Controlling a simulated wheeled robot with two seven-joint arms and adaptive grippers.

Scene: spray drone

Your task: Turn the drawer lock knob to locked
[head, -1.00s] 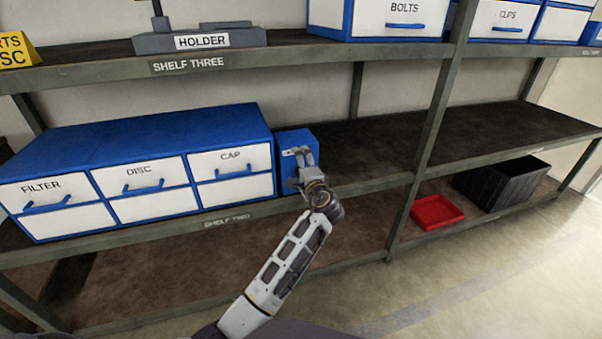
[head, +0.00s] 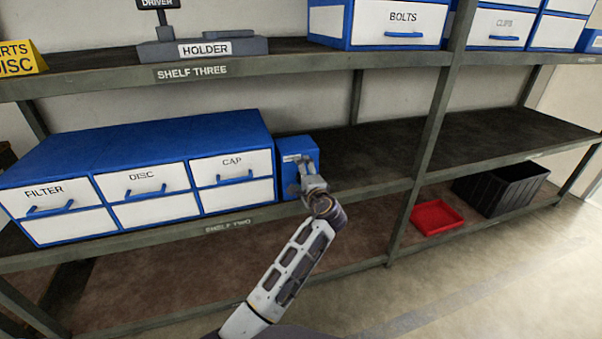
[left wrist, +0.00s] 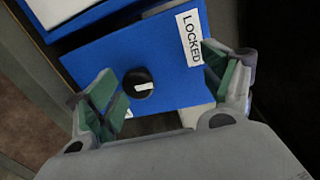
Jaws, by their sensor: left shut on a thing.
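The blue lock box (head: 298,146) stands on shelf two, just right of the CAP drawers. In the left wrist view, its blue face (left wrist: 105,62) carries a round black knob (left wrist: 131,91) with a white mark and a white LOCKED label (left wrist: 189,38). The mark points rightward in that view, below the label rather than straight at it. My left gripper (head: 304,166) is at the front of the box and covers the knob in the head view. In the left wrist view, its fingers (left wrist: 165,85) stand on either side of the knob; exact contact is unclear. My right gripper is out of view.
Blue-and-white FILTER, DISC and CAP drawers (head: 155,208) stand close to the left of the box. Shelf two (head: 430,140) is bare to the right. A rack post (head: 428,150) rises there. A red tray (head: 437,217) and a black crate (head: 500,190) sit lower right.

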